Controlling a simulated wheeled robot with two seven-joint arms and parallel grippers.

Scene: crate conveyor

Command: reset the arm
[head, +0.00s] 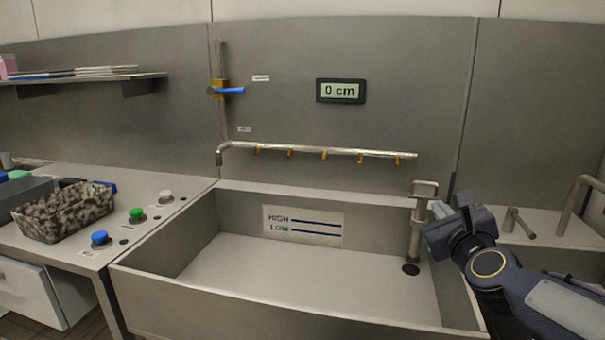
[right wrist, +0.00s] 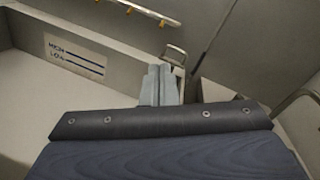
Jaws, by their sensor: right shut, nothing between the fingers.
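My right arm comes in from the lower right in the head view. Its gripper (head: 438,209) is shut and empty, beside the upright metal drain post (head: 416,230) at the right end of the sink. In the right wrist view the two grey fingers (right wrist: 158,85) are together, with the handle (right wrist: 175,54) of the post just beyond them. I cannot tell whether the fingers touch the post. My left gripper is not in view.
The sink (head: 290,270) is empty, with HIGH and LOW marks on its back wall. A spray pipe (head: 330,151) and blue valve handle (head: 230,90) are above; the display (head: 341,91) reads 0 cm. Coloured buttons (head: 136,214) and a speckled basket (head: 64,212) are left. A faucet (head: 572,205) is right.

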